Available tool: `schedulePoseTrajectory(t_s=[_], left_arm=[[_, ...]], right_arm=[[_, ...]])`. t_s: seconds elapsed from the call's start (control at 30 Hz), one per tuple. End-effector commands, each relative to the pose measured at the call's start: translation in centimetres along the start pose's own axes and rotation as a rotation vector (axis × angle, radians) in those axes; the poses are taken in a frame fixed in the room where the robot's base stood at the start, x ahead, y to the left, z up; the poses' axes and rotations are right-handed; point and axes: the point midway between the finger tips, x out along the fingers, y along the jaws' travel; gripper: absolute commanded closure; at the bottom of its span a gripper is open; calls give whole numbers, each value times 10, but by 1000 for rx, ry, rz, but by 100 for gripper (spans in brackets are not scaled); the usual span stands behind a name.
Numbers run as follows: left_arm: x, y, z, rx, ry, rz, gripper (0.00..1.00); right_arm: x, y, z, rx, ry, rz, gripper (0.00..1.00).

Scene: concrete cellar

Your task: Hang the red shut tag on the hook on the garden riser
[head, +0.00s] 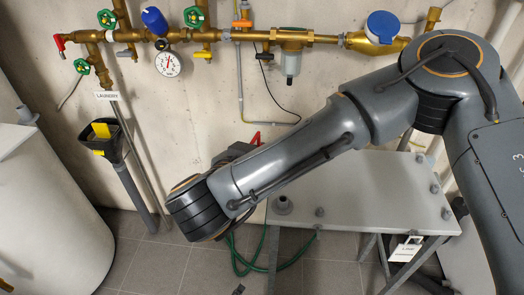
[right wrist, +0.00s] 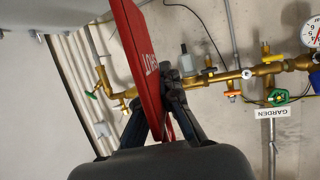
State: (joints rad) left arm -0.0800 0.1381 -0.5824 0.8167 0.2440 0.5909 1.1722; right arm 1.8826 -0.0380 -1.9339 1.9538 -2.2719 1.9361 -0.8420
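The red tag (right wrist: 138,55) is in my right gripper (right wrist: 170,80), whose fingers close on its lower part in the right wrist view. Part of its white lettering shows. In the head view only a red corner of it (head: 255,138) shows behind my right forearm, which hides that gripper. A white GARDEN label (right wrist: 271,113) sits on the garden riser (right wrist: 271,150), right of the tag and apart from it. I cannot make out the hook. Only a small dark tip of what seems my left gripper (head: 238,290) shows at the bottom edge.
Brass pipework (head: 315,38) with valves and gauges runs along the wall. A LAUNDRY label (head: 107,96) hangs at left above a black funnel (head: 108,145). A white tank (head: 45,220) stands left.

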Motion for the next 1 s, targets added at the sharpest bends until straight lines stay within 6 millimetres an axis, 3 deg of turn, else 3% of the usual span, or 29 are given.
schedulePoseTrajectory(t_s=[0.03, 0.2, 0.37, 0.5, 0.7, 0.8, 1.0], left_arm=[[-11, -26, 5, 77, -17, -83, 68], [-55, -106, 22, 351, -132, -344, 68], [-111, -171, 41, 571, -304, -550, 68], [-168, -218, 58, 728, -492, -693, 68], [-238, -257, 78, 872, -742, -810, 68], [-261, -266, 84, 909, -826, -835, 68], [-279, -273, 88, 938, -895, -850, 68]], right_arm=[[0, 0, 0, 0, 0, 0, 100], [0, 0, 0, 0, 0, 0, 100], [0, 0, 0, 0, 0, 0, 100], [0, 0, 0, 0, 0, 0, 100], [0, 0, 0, 0, 0, 0, 100], [0, 0, 0, 0, 0, 0, 100], [0, 0, 0, 0, 0, 0, 100]])
